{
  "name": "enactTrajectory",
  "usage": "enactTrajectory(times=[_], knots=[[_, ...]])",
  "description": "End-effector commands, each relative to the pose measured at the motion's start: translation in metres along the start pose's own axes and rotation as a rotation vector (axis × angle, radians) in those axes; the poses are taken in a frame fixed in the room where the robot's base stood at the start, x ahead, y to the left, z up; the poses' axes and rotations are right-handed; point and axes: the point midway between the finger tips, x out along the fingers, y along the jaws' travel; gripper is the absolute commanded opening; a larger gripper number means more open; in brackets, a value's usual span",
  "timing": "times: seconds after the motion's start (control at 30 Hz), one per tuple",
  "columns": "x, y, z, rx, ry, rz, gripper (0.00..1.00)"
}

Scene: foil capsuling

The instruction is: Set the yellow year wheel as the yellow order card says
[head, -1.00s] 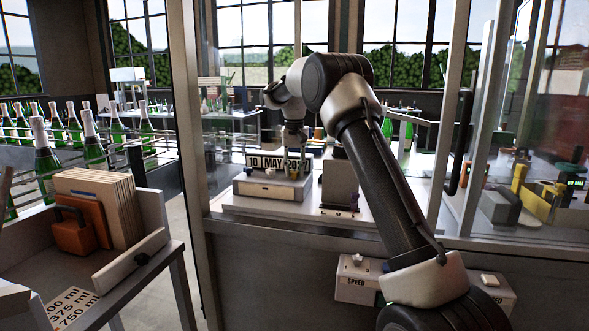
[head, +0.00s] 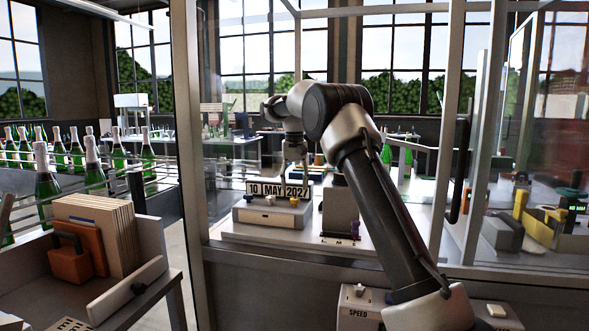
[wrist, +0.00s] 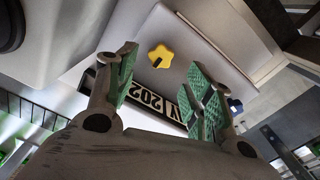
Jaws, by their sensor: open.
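The date device (head: 262,215) stands on the bench in the head view. Its plates (head: 278,190) read 10 MAY 2027. The yellow year wheel (wrist: 160,56) shows as a lobed knob in the wrist view, on the pale face beside the plates. My gripper (wrist: 161,60) is open, its green-padded fingers on either side of the wheel in the picture; I see no contact. In the head view my gripper (head: 293,153) hangs above the year plate. The yellow order card cannot be made out.
A blue knob (wrist: 235,105) lies right of the right finger in the wrist view. A grey block (head: 340,210) stands right of the device. Glass panels and metal posts (head: 192,150) frame the bench. A SPEED box (head: 358,305) sits below it.

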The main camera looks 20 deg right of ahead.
Motion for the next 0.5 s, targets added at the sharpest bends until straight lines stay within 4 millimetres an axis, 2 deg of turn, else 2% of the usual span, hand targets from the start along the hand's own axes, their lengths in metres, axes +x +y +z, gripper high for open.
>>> enactTrajectory(times=[0.03,0.2,0.33,0.5], knots=[[-0.012,0.000,-0.001,0.000,0.004,-0.001,0.52],[-0.046,0.000,-0.001,0.000,0.002,-0.001,0.52],[-0.063,0.000,-0.001,0.000,0.001,0.000,0.52],[-0.071,0.000,0.000,0.000,0.000,0.000,0.52]])
